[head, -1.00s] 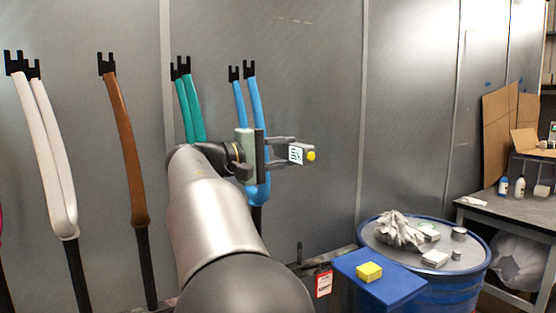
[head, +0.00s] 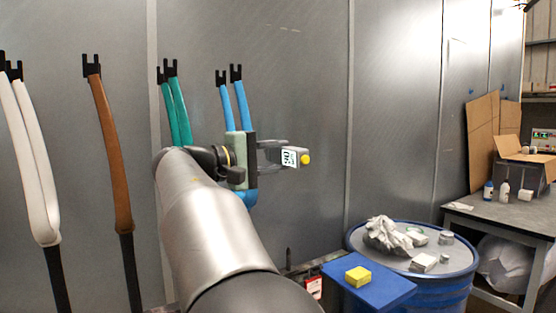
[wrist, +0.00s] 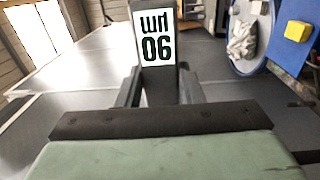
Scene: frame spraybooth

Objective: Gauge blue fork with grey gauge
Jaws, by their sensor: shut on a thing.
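The blue fork (head: 243,106) stands upright with two prongs under black tips, in front of the grey wall in the head view. My gripper and forearm hide much of its middle and lower part. The grey gauge (head: 293,157) is a small block with a white label of black characters and a yellow tip. My gripper (head: 282,155) is shut on the gauge and holds it to the right of the fork, apart from it in the picture. In the wrist view the gauge (wrist: 156,45) sits between the fingers, its label facing the camera.
Teal (head: 178,110), brown (head: 110,150) and white (head: 35,160) forks stand to the left. At lower right are a blue board (head: 385,290) with a yellow block (head: 358,276), a blue drum (head: 440,285) with a rag and small blocks, and a workbench (head: 500,210).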

